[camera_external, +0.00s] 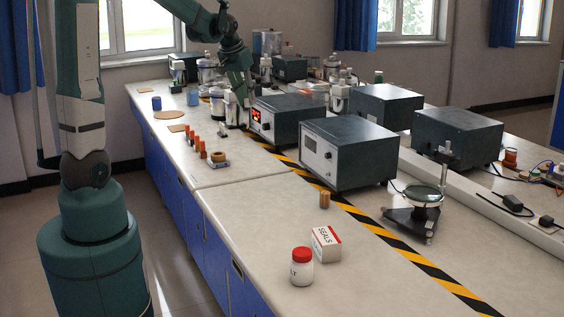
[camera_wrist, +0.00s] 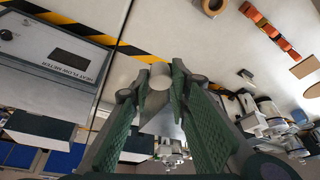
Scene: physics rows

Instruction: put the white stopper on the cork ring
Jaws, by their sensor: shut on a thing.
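My gripper (camera_wrist: 157,90) is shut on a pale white piece, which I take to be the white stopper (camera_wrist: 159,78); its round end shows between the fingertips. In the external view my gripper (camera_external: 246,100) is over the far part of the bench, beside the dark meter boxes, and the stopper is too small to make out there. A tan ring with an open middle, which looks like the cork ring (camera_wrist: 212,5), lies at the top edge of the wrist view, apart from my gripper. It also shows in the external view (camera_external: 217,161), near the bench's left edge.
A row of orange pieces (camera_external: 195,139) stands near the ring. A meter box (camera_external: 286,119) stands close to the right of my gripper. Jars and bottles (camera_external: 207,75) stand behind. Striped tape (camera_external: 405,258) crosses the bench. The bench around the ring's near side is clear.

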